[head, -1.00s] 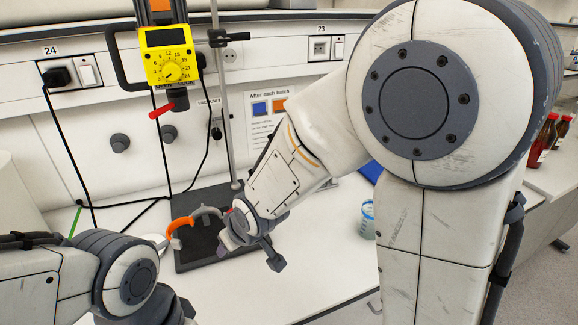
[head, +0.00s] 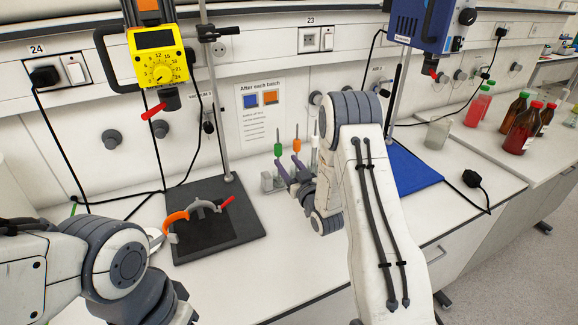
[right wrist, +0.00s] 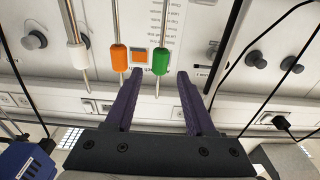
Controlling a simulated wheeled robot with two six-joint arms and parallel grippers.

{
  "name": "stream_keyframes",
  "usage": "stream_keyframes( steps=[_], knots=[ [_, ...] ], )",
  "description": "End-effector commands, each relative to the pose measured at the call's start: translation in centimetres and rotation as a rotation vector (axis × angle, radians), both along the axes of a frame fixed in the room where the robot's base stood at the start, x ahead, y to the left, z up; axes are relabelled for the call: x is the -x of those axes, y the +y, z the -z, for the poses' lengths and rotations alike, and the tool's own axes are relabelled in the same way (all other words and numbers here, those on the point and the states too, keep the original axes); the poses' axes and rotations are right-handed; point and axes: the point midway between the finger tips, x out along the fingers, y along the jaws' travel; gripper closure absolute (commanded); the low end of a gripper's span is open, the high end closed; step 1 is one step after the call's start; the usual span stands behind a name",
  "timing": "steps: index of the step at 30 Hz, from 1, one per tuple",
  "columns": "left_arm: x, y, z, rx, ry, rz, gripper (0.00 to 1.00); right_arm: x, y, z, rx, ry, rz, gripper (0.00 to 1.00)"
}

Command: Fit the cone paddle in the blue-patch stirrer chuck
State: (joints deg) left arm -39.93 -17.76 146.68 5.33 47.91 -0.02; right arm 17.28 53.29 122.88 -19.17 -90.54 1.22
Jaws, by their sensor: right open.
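Several stirring paddles stand upright in a rack (head: 267,181) by the back wall, with a green grip (head: 278,149), an orange grip (head: 297,145) and a white grip (head: 314,142). I cannot tell which is the cone paddle; their lower ends are hidden. My right gripper (head: 289,165) is open at the rack. In the right wrist view, the green grip (right wrist: 162,60) is just beyond the gap between the fingertips (right wrist: 159,74), and the orange grip (right wrist: 119,58) is beside the left finger. A blue stirrer (head: 425,22) stands right, with a red lever (head: 433,73) at its chuck. My left gripper's fingers are out of sight.
A blue mat (head: 408,172), a beaker (head: 437,133) and bottles (head: 522,130) are right. The front middle bench is clear.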

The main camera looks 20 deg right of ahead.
Motion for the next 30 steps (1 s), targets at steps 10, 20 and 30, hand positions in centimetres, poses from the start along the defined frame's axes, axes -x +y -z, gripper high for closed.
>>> stream_keyframes(
  steps=[10,20,30],
  knots=[
    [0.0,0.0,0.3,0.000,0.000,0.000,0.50,-5.0,0.3,-0.2,0.000,-0.003,-0.001,0.45],
    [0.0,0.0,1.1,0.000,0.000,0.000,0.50,-7.4,0.4,-0.5,0.000,0.001,-0.001,0.45],
    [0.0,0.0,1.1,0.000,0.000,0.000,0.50,-7.5,0.3,-0.6,-0.001,0.002,-0.001,0.60]
  ],
)
